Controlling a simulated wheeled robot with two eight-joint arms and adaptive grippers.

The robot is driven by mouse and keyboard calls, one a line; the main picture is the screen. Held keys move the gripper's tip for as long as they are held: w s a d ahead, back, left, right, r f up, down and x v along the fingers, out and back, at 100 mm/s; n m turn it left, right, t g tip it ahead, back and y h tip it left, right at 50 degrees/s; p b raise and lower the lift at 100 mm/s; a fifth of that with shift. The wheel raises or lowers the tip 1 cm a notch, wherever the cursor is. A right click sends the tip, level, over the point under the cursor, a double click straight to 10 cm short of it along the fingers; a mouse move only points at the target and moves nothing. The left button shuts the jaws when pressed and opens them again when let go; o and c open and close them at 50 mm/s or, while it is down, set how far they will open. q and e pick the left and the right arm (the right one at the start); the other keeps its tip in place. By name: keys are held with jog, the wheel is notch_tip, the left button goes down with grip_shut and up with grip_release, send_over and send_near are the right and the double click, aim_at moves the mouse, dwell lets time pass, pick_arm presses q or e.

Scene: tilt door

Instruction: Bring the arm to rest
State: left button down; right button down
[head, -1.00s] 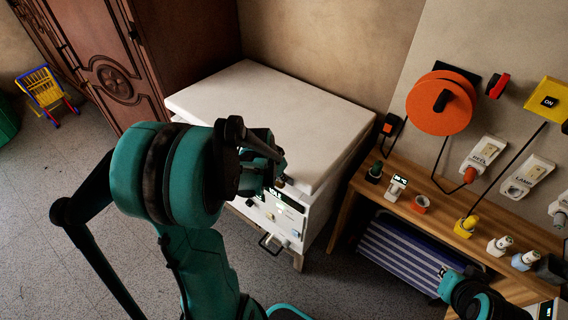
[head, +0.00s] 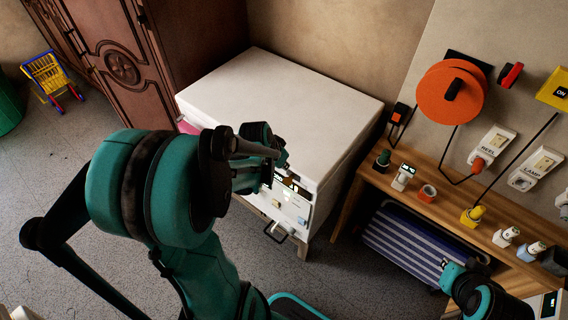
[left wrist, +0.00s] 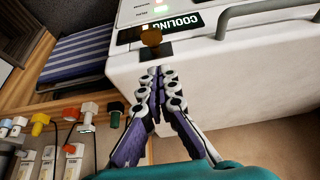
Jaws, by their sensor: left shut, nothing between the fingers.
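My left gripper (left wrist: 160,72) is shut and empty in the left wrist view, its fingertips together just short of the white appliance (left wrist: 215,70). In the head view the left gripper (head: 272,160) is partly hidden by my own wrist and stands in front of the appliance's control panel. The white appliance (head: 285,95) has a closed, flat lid. The wrist view shows its panel with a lit display reading COOLING (left wrist: 182,27), a brown knob (left wrist: 151,36) and a grey handle (left wrist: 260,12). Part of my right arm shows at the lower right of the head view; its fingers cannot be made out.
A wooden bench (head: 440,197) on the right carries several small plugs and devices. Above it hang an orange reel (head: 450,95) and sockets. A striped blue item (head: 405,243) lies under the bench. A wooden wardrobe (head: 120,55) stands behind left. The floor at left is open.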

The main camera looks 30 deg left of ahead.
pick_arm(q)
jog(key=p+v, duration=0.2)
jog(key=v, duration=0.4)
jog(key=shift+r, duration=0.3)
jog(key=shift+d, duration=0.15)
